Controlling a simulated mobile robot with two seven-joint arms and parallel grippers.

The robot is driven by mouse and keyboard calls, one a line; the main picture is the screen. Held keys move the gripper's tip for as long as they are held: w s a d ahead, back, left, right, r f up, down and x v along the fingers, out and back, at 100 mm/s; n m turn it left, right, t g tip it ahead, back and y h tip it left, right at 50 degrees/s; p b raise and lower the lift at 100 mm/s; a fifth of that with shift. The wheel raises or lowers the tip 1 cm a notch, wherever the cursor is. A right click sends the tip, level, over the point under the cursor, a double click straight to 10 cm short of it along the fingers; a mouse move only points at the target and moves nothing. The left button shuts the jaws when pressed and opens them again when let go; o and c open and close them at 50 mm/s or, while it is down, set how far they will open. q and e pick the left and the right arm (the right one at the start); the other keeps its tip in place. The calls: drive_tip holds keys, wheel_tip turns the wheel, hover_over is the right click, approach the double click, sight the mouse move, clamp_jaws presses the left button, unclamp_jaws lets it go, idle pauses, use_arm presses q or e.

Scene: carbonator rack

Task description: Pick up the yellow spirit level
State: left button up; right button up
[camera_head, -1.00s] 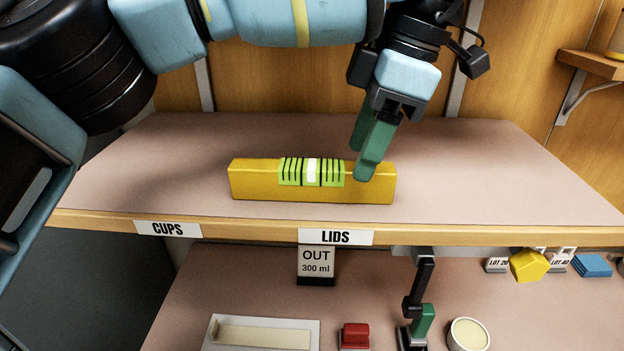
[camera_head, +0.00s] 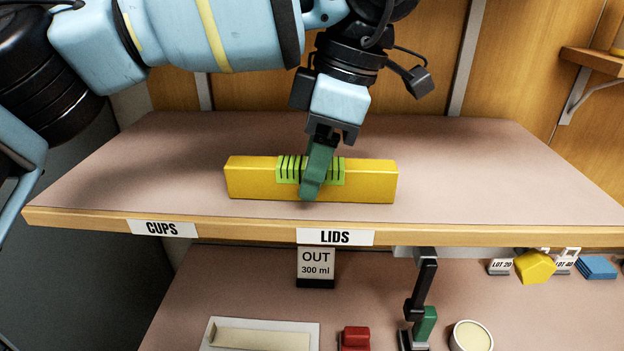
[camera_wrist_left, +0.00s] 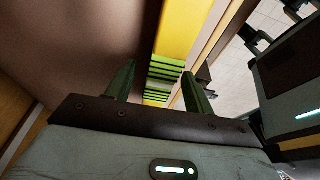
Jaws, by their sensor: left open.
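The yellow spirit level (camera_head: 365,182) lies lengthwise on the upper shelf near its front edge. Its middle is a lime-green section with dark stripes. My left gripper (camera_head: 312,188) points down at that middle section, and its near green finger covers part of the stripes. In the left wrist view the level (camera_wrist_left: 178,35) runs into the gap between the two green fingers of the open gripper (camera_wrist_left: 157,82). I cannot tell whether either finger touches it.
The shelf (camera_head: 480,170) is otherwise bare on both sides of the level. Its front edge carries CUPS (camera_head: 163,229) and LIDS (camera_head: 335,237) labels. A lower surface holds a red block (camera_head: 355,338), a round container (camera_head: 470,336), a yellow block (camera_head: 535,267) and a blue block (camera_head: 597,267).

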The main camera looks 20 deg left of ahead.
sight(303, 163)
use_arm(q)
drive_tip(key=shift+s, duration=0.1)
clamp_jaws()
use_arm(e)
drive_tip(key=shift+w+r, duration=0.1)
drive_tip(key=shift+w, duration=0.1)
use_arm(q)
drive_tip(key=shift+r, duration=0.2)
drive_tip(key=shift+r, duration=0.25)
wheel_tip(303, 163, up, 3)
drive_tip(key=shift+r+p, duration=0.15)
drive_tip(key=shift+p, duration=0.4)
drive_tip(key=s+d, duration=0.3)
drive_tip(key=s, duration=0.4)
drive_tip(key=s+d+b, duration=0.1)
drive_tip(key=s+d, duration=0.2)
drive_tip(key=s, duration=0.4)
drive_tip(key=shift+s+d+r, duration=0.25)
drive_tip(key=shift+d+r, duration=0.05)
drive_tip(key=shift+r, duration=0.15)
use_arm(e)
drive_tip(key=shift+w, duration=0.1)
